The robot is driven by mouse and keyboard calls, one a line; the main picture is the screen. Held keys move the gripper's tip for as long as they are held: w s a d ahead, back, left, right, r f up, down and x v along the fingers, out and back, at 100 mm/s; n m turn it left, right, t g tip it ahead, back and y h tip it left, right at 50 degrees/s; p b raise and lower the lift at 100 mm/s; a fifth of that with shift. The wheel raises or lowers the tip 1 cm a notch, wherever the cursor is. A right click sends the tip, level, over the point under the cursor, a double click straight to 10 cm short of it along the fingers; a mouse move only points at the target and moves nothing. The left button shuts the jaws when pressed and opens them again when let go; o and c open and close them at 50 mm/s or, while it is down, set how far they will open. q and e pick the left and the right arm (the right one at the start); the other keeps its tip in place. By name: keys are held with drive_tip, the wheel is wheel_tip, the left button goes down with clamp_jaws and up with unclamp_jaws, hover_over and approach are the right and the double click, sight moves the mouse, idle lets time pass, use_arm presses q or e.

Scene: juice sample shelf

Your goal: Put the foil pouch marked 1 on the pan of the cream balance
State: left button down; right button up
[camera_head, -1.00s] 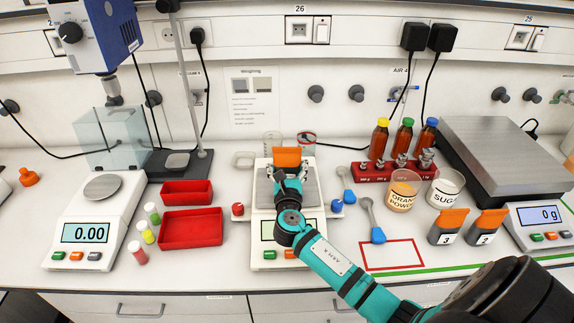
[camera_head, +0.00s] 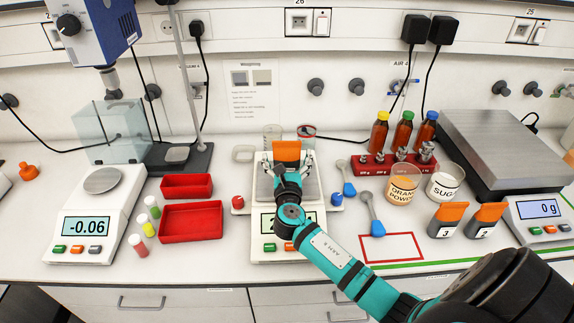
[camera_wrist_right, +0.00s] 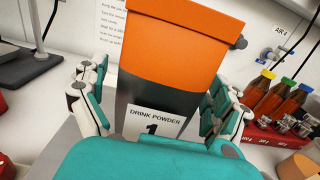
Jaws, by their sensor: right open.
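The foil pouch marked 1 (camera_head: 286,151), dark with an orange top, stands upright at the cream balance (camera_head: 257,245) in the middle of the bench. Its "DRINK POWDER 1" label shows in the right wrist view, where the pouch (camera_wrist_right: 172,60) fills the middle. My right gripper (camera_head: 285,170) is open, with one finger on each side of the pouch. The balance's pan (camera_head: 263,188) lies under the gripper and is partly hidden; I cannot clearly see the contact between pouch and pan. My left gripper is not in view.
Pouches 3 (camera_head: 447,220) and 2 (camera_head: 485,220) stand at the right, near a grey platform scale (camera_head: 495,150). Red trays (camera_head: 190,222) and a second balance (camera_head: 95,225), reading -0.06, are at the left.

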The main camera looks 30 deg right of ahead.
drive_tip(key=b+v, duration=0.2)
drive_tip(key=v, duration=0.8)
drive_tip(key=shift+s+a, duration=0.15)
drive_tip(key=shift+s, duration=0.1)
drive_tip(key=shift+s+a+r, duration=0.1)
drive_tip(key=shift+s+a, duration=0.25)
drive_tip(key=shift+s, duration=0.25)
